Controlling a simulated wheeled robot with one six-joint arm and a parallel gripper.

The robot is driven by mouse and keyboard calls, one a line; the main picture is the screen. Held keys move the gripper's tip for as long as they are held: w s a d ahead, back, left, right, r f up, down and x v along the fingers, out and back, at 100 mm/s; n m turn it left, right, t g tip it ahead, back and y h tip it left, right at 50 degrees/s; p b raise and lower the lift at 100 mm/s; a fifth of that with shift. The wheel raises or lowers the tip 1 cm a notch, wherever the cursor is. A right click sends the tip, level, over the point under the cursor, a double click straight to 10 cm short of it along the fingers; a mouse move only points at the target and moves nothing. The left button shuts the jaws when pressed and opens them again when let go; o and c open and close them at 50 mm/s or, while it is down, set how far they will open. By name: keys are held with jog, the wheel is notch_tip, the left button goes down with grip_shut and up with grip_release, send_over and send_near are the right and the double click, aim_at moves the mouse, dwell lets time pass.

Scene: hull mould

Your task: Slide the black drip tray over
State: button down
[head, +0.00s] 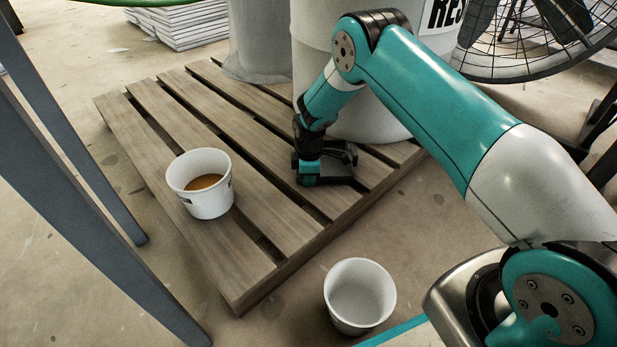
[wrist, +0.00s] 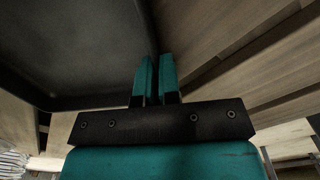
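The black drip tray (head: 343,158) sits on the wooden pallet, in front of the white drum marked "RES". In the wrist view the tray (wrist: 75,45) fills the upper left, and its wall runs down to my fingers. My gripper (head: 309,176) is at the tray's left end in the head view, pointing down. In the wrist view its two teal fingers (wrist: 156,75) are close together, with the tray's thin wall between them. My gripper hides part of the tray in the head view.
The pallet (head: 160,130) has gaps between its slats. A white bucket with brown liquid (head: 205,198) stands on its left part. An empty white bucket (head: 358,300) stands on the floor in front. The white drum (head: 325,50) and a grey drum (head: 262,45) stand behind.

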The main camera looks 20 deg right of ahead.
jog(key=shift+w+d, duration=0.1)
jog(key=shift+d, duration=0.55)
jog(key=c, duration=1.2)
grip_release()
jog(key=shift+c, duration=0.2)
notch_tip(320, 180, up, 18)
jog(key=p, duration=0.9)
jog(key=shift+f, duration=0.25)
